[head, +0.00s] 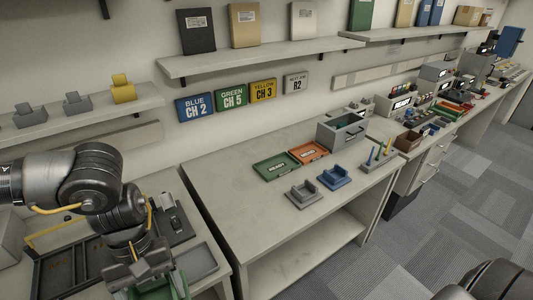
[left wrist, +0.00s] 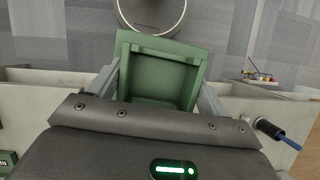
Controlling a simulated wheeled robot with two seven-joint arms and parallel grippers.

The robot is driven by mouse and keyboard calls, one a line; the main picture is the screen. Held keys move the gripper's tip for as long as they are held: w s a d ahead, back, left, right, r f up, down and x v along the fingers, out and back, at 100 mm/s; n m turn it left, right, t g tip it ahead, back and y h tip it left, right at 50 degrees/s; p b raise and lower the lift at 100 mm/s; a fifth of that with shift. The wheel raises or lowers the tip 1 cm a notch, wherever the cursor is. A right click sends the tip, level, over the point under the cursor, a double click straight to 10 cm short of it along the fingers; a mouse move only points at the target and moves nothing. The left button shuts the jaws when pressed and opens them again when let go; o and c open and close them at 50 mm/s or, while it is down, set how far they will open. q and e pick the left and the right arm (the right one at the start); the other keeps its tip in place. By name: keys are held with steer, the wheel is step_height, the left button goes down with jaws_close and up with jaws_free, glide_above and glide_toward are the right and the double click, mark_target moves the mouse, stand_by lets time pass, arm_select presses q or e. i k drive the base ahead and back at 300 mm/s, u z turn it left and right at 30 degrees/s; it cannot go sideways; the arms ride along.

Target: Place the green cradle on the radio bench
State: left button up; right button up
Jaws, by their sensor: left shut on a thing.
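My left gripper (head: 150,278) is shut on the green cradle (left wrist: 160,78), whose open face fills the middle of the left wrist view between the two fingers. In the head view only a small green part of the cradle (head: 172,289) shows at the bottom edge, below the gripper. The radio bench (head: 235,215) stands to the right of the gripper. A grey cradle (head: 303,195) and a blue cradle (head: 335,177) sit side by side on it. My right gripper is not in view.
A green tray (head: 276,166), an orange tray (head: 309,152) and a grey bin (head: 341,131) are at the back of the bench. Its left and front-left top is clear. A lower table with a dark tray (head: 75,270) is at left. Shelves (head: 260,58) run along the wall.

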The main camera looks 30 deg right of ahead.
mark_target(249, 204)
steer(key=z, duration=0.7)
steer(key=i, duration=0.65)
steer(key=z, duration=0.9)
steer(key=i, duration=0.25)
steer(key=z, duration=0.25)
